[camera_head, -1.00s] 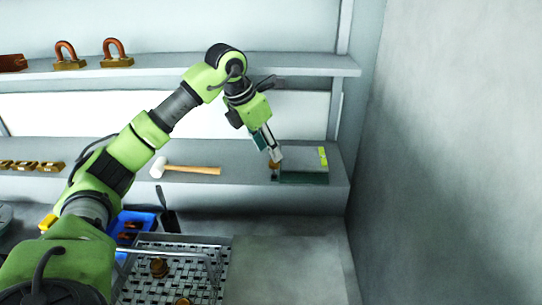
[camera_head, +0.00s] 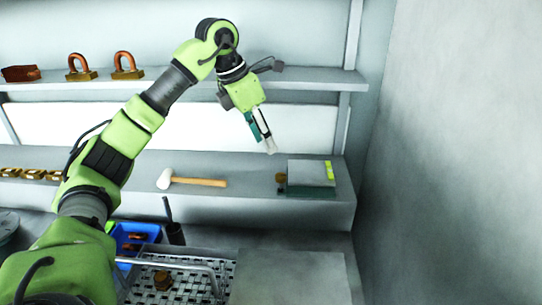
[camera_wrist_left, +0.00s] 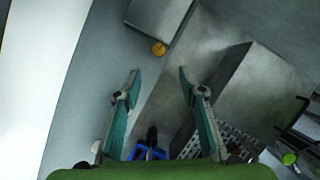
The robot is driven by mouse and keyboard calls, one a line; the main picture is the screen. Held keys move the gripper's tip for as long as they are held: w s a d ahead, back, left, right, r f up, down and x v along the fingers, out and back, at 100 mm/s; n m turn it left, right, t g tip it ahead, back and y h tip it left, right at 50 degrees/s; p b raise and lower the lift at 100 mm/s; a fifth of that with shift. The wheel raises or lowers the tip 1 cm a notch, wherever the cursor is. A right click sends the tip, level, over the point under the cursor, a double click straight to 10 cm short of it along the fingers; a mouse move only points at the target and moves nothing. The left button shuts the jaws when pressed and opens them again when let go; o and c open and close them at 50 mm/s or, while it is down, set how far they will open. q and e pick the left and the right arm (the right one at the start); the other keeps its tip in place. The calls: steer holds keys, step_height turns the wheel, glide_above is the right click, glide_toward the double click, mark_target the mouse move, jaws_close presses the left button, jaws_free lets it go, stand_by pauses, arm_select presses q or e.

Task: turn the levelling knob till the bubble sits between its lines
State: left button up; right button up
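The levelling device, a flat grey block (camera_head: 308,172) on a dark green base, sits at the right end of the lower shelf. A yellow-green vial strip (camera_head: 329,171) lies along its right side; the bubble and lines are too small to make out. The small brown-orange levelling knob (camera_head: 281,178) is at the block's left side. In the left wrist view the knob (camera_wrist_left: 159,48) shows beside the block (camera_wrist_left: 158,18), beyond the fingertips. My left gripper (camera_head: 269,148) is above and slightly left of the knob, apart from it. In the wrist view its fingers (camera_wrist_left: 160,73) are spread and empty.
A white-headed mallet (camera_head: 195,181) lies left of the device on the lower shelf (camera_head: 240,205). The upper shelf (camera_head: 200,84) holds copper-coloured shackle-like parts. Below are a mesh belt (camera_head: 190,285), a blue bin (camera_head: 150,229) and a grey surface. A wall (camera_head: 450,150) closes the right.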

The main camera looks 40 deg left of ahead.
arm_select(q)
steer(key=a+r+m, duration=0.1)
steer(key=a+m, duration=0.1)
steer(key=m, duration=0.1)
steer(key=h+p, duration=0.1)
steer(key=p, duration=0.1)
glide_toward(281, 175)
steer(key=x, duration=0.8)
jaws_close()
